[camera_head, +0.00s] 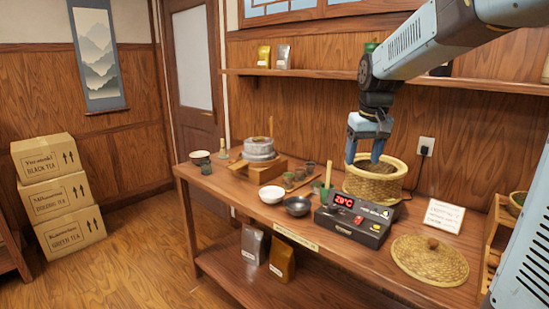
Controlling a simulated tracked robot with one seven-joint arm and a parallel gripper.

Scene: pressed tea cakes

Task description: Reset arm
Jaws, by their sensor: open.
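My gripper (366,152) hangs from my arm at the upper right and points down over the woven basket (374,189) on the wooden table. Its blue fingers are apart, at the left part of the basket's opening. I cannot tell whether the fingertips are inside the rim or just in front of it. Nothing shows between them. The basket is open, and its contents are hard to make out. Its round woven lid (428,262) lies flat at the table's front right.
A heater box (353,221) with a red display stands before the basket. A white bowl (272,194), a dark bowl (297,206) and a stone press (259,149) stand to the left. A white card (444,214) stands right. A shelf (300,73) runs behind my arm.

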